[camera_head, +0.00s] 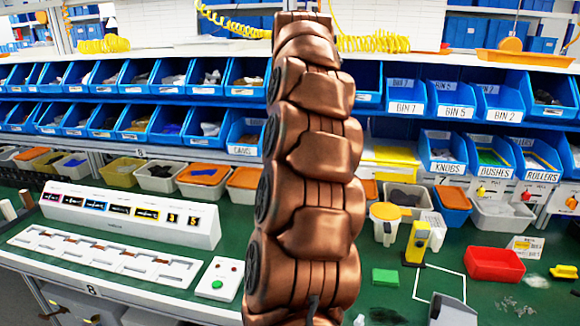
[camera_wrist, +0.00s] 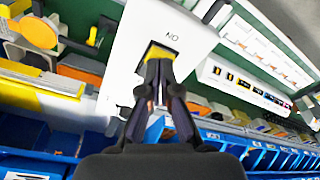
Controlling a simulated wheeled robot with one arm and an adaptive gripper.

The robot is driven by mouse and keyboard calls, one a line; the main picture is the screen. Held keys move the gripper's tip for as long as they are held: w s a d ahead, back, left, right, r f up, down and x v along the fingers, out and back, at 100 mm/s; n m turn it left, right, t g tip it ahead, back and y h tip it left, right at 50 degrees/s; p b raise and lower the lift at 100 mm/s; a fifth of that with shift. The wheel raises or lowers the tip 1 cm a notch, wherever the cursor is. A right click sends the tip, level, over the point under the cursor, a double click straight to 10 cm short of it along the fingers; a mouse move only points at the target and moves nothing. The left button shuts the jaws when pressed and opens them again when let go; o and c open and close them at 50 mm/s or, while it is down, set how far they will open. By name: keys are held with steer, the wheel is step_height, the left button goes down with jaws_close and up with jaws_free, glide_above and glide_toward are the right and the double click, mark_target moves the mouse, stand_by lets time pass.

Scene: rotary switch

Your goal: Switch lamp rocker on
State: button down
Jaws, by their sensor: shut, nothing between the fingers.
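In the wrist view, a yellow rocker (camera_wrist: 161,51) sits in a dark recess in a white panel (camera_wrist: 130,65). An upside-down "ON" label (camera_wrist: 172,35) is printed just above it in the picture. My gripper (camera_wrist: 159,64) is shut and empty, with its fingertips over the near part of the rocker. The fingertips hide that part, and I cannot tell whether they touch it. In the head view, my copper-coloured arm fills the middle, and the rocker and my gripper are not visible.
In the head view, a white sloped display box (camera_head: 130,215), a long white tray (camera_head: 105,258) and a small button box (camera_head: 217,280) stand left. A red bin (camera_head: 495,264) and yellow device (camera_head: 417,242) stand right. Rows of blue bins (camera_head: 450,100) line the back.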

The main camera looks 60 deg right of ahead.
steer(key=shift+f, duration=0.35)
stand_by(0.3)
steer(key=shift+r+p, duration=2.15)
steer(key=shift+r, duration=1.4)
